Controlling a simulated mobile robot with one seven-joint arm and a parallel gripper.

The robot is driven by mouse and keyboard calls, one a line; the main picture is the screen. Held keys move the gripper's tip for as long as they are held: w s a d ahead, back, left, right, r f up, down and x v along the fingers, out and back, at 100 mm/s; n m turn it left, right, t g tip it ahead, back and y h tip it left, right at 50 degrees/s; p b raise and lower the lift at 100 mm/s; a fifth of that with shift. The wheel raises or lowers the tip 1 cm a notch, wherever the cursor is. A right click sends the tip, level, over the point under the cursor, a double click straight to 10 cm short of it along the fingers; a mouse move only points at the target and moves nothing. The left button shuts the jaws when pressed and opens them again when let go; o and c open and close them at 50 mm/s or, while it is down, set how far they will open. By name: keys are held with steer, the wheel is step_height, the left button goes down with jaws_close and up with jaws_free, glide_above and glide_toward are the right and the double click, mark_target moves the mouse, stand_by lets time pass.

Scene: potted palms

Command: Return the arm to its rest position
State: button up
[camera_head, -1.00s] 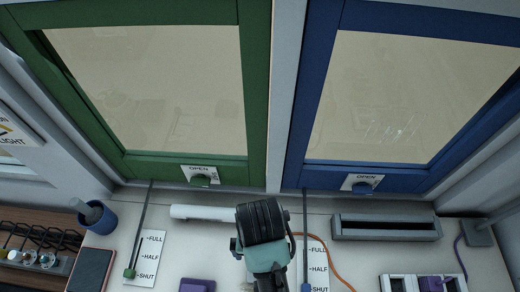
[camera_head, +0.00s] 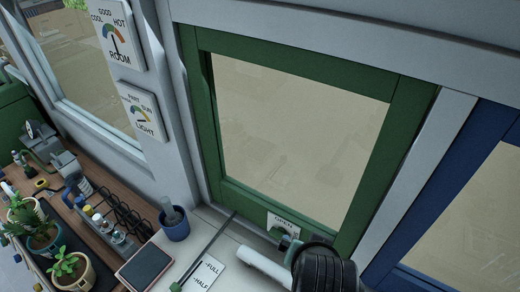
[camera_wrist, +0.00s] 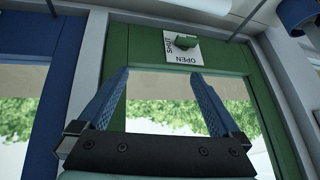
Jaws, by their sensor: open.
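My arm's dark, ribbed end part rises from the bottom edge of the head view, just in front of the green-framed window. In the wrist view my gripper (camera_wrist: 160,73) is open, its two blue fingers spread wide with nothing between them. The fingers look apart from the knob. In the head view the plate (camera_head: 283,224) shows just above my arm, which hides part of the sill.
A blue window frame (camera_head: 456,165) stands to the right. On the sill are a blue cup (camera_head: 174,228), a dark flat pad (camera_head: 145,266), a FULL/HALF scale card (camera_head: 206,275) and a white tube (camera_head: 262,268). Potted plants (camera_head: 70,268) and bottles stand on the lower left shelf.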

steer(key=w+a+r+n+t+b, duration=0.15)
steer(key=w+r+t, duration=0.3)
steer(key=r, duration=0.65)
steer(key=w+a+r+n+t+b, duration=0.15)
steer(key=w+r+t, duration=0.3)
steer(key=r, duration=0.55)
steer(key=s+a+r+n+t+b, duration=0.1)
steer(key=s+a+r+t, duration=0.2)
steer(key=r, duration=0.9)
steer(key=s+a+r+n+t+y+b, duration=0.1)
steer(key=s+a+r+t+b, duration=0.1)
steer(key=s+r+t, duration=0.6)
step_height(320, 180, up, 4)
steer(key=shift+s+a+r+t+b, duration=0.1)
steer(key=shift+s+a+t+b, duration=0.3)
steer(key=shift+a, duration=0.45)
steer(key=shift+s, duration=0.1)
